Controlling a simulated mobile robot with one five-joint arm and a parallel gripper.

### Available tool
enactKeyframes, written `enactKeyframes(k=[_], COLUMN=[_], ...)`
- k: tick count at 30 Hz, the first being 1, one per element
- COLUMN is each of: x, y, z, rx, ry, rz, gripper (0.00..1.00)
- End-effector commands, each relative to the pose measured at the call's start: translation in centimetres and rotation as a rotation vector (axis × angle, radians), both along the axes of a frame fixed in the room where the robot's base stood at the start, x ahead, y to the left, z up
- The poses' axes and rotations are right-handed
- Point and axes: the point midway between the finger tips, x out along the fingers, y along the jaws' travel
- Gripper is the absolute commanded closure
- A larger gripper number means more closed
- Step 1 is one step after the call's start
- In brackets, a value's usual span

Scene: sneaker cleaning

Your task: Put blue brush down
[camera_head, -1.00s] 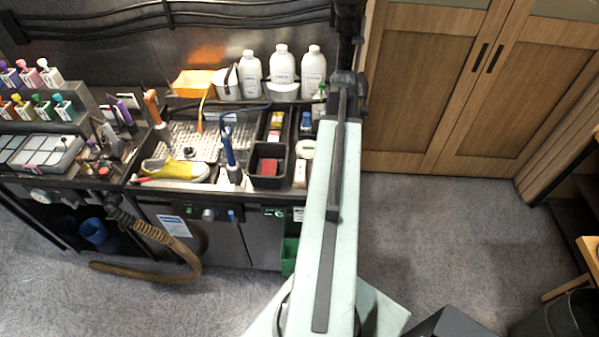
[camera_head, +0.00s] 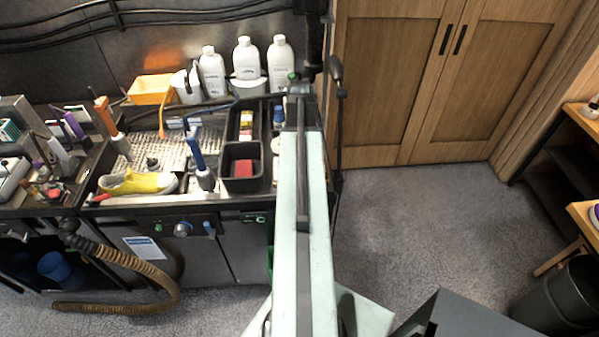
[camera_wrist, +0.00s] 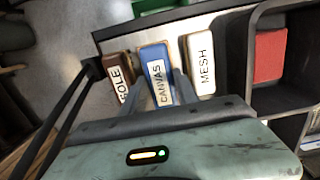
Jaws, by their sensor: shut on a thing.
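The blue brush (camera_wrist: 155,60), labelled CANVAS, is between the two fingers of my gripper (camera_wrist: 162,84) in the wrist view. The gripper is shut on it. A brown block labelled SOLE (camera_wrist: 118,72) is on its left and a white block labelled MESH (camera_wrist: 200,65) on its right, both close beside it. I cannot tell whether the blue brush touches the surface below. In the head view my arm hides the gripper and the blue brush.
A black bin (camera_wrist: 262,18) with a red block (camera_wrist: 270,55) is right of MESH. It also shows in the head view (camera_head: 241,186), with a blue-handled tool (camera_head: 195,150) and a yellow shoe (camera_head: 138,182) to its left. White bottles (camera_head: 246,60) stand behind.

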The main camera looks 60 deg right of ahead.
Motion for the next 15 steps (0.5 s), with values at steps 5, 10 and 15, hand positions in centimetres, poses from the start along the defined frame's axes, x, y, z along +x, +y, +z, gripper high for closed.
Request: enactKeyframes(k=[5, 10, 15], x=[0.0, 0.0, 0.0], y=[0.0, 0.0, 0.0], z=[-2.0, -3.9, -3.5], rx=[0.0, 0.0, 0.0], ry=[0.0, 0.0, 0.0], rz=[0.0, 0.0, 0.0], gripper=[1.0, 1.0, 1.0])
